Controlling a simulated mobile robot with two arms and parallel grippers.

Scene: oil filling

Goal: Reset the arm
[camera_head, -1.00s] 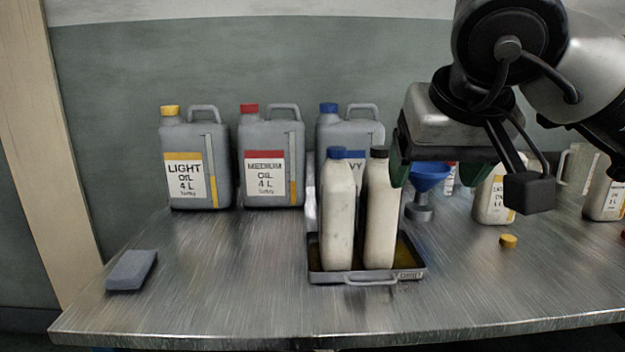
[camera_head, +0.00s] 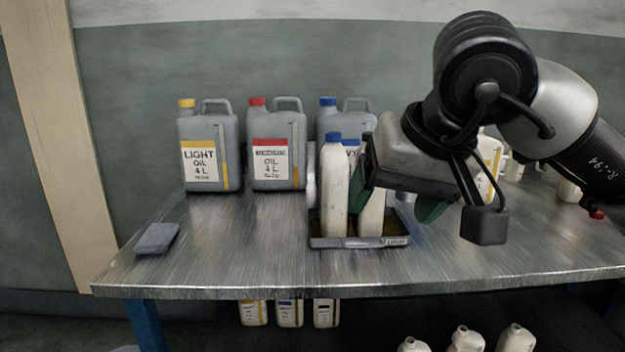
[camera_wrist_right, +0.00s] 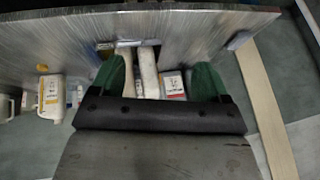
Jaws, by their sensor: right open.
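My right gripper (camera_head: 398,196) hangs over the table with its green fingers apart and nothing held between them. In the head view it covers the upper part of the right white bottle (camera_head: 371,219). The left white bottle (camera_head: 334,190) has a blue cap. Both bottles stand upright in a dark tray (camera_head: 330,243). In the right wrist view my open right gripper (camera_wrist_right: 158,82) shows with white bottles visible between and beyond its fingers; contact cannot be told. My left gripper is not in view.
Grey canisters with a yellow cap (camera_head: 208,150), red cap (camera_head: 278,147) and blue cap (camera_head: 328,119) stand behind. A grey block (camera_head: 157,238) lies on the table's left (camera_head: 240,235). More containers stand behind my right arm and below the table (camera_head: 253,313).

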